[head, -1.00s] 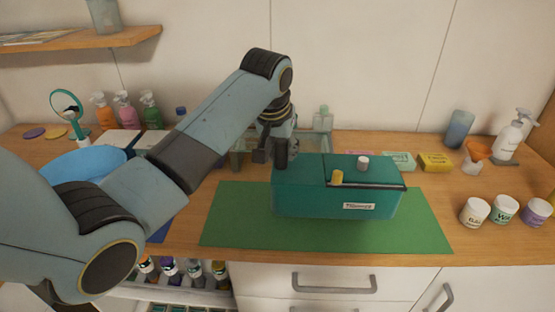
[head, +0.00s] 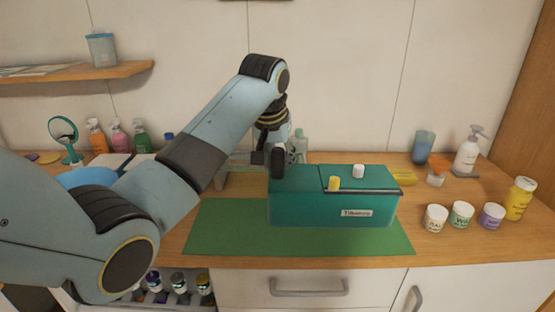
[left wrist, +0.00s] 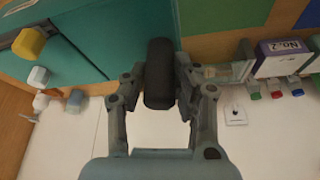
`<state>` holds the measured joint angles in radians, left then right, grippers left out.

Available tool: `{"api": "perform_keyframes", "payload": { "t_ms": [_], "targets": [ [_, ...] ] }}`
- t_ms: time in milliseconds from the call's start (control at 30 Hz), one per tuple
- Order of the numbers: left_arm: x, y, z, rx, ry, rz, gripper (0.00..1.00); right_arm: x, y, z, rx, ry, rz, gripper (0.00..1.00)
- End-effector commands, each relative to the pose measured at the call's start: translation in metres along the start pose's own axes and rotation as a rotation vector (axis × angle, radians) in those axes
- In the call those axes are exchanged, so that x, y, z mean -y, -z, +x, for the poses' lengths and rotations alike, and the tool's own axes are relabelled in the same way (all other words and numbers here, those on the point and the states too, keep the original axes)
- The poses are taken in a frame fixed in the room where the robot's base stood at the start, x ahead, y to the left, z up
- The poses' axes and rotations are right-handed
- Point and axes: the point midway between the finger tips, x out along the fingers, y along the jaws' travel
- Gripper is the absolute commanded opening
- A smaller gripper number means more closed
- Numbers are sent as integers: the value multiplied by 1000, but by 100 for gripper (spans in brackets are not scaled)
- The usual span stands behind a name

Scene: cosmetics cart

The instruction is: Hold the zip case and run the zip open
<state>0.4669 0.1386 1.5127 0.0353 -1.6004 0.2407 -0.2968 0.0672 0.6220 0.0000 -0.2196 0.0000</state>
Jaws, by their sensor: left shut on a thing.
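The zip case (head: 305,208) is a teal box lying on the green mat (head: 230,240), with a white label on its front. A dark zip track runs along its top at the right, with a yellow knob (head: 333,184) beside the track's left end and a white knob (head: 358,171) behind it. My left gripper (head: 277,160) is at the case's back left corner. In the left wrist view its fingers (left wrist: 160,85) are shut on a dark rounded tab (left wrist: 159,65) at the case's edge. The yellow knob (left wrist: 28,42) is apart from the fingers. My right gripper is not in view.
Several jars (head: 461,215) stand right of the mat, a pump bottle (head: 467,152) and a blue cup (head: 423,147) behind them. Pump bottles (head: 118,137) and a round mirror (head: 63,130) stand at the back left. The mat's front strip is clear.

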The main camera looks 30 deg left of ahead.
Motion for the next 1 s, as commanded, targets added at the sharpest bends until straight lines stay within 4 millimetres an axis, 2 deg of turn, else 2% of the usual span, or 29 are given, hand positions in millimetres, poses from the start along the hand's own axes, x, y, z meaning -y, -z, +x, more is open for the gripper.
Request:
{"api": "perform_keyframes", "payload": {
  "t_ms": [167,400,1000],
  "targets": [
    [5,1,6,-3,-1,0,0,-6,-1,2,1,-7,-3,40],
    [20,3,25,-1,-1,-1,0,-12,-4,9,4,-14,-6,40],
    [62,10,76,-2,-5,-1,0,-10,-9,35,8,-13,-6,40]
  ]
}}
